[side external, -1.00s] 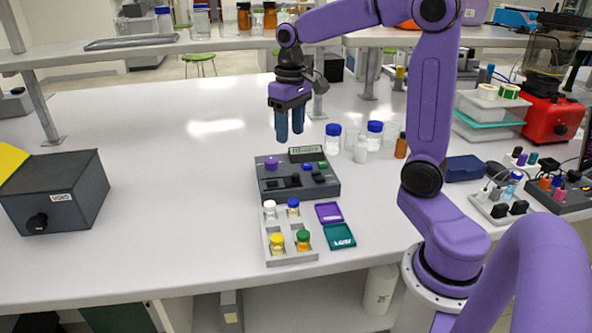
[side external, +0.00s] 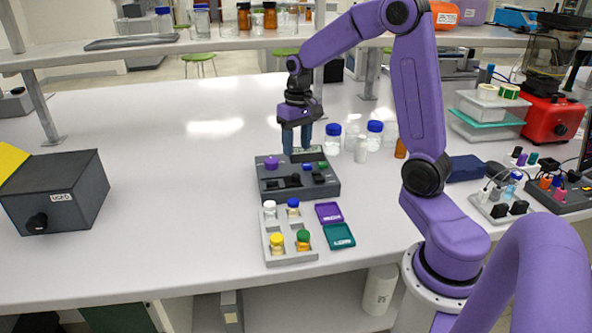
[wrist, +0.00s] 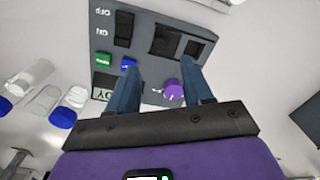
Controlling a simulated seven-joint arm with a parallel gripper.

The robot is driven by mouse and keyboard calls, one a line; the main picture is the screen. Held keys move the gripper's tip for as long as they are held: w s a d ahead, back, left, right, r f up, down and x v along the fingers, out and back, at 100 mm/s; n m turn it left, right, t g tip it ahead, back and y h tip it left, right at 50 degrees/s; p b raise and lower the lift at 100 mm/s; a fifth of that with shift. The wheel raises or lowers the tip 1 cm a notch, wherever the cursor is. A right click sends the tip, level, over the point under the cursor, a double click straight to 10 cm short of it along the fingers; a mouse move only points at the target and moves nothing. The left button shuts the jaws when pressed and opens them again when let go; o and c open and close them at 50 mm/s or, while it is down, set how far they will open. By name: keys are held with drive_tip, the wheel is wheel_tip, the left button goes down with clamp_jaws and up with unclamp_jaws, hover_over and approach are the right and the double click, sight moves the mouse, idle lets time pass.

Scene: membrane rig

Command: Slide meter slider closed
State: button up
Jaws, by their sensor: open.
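The meter (side external: 264,192) is a grey box on the bench, with a small display, a purple knob, blue and green buttons and a black rocker switch. Its black slider (side external: 295,180) sits in a slot on the front part of the top; in the wrist view the slider (wrist: 166,40) is a dark block beside an empty dark square. My gripper (side external: 297,151) points down above the back of the meter, near the display. In the wrist view my gripper (wrist: 160,72) has its fingers apart with nothing between them, short of the slider.
A grey rack (side external: 268,245) with several capped vials stands in front of the meter, beside a purple tile (side external: 329,212) and a teal tile (side external: 339,236). Blue-capped bottles (side external: 333,142) stand behind right. The bench to the left is clear up to a dark box (side external: 60,190).

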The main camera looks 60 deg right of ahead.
sight(296, 174)
wheel_tip(296, 174, down, 8)
drive_tip(key=shift+a+f, duration=0.15)
drive_tip(key=shift+f, duration=0.05)
drive_tip(key=shift+c, duration=0.3)
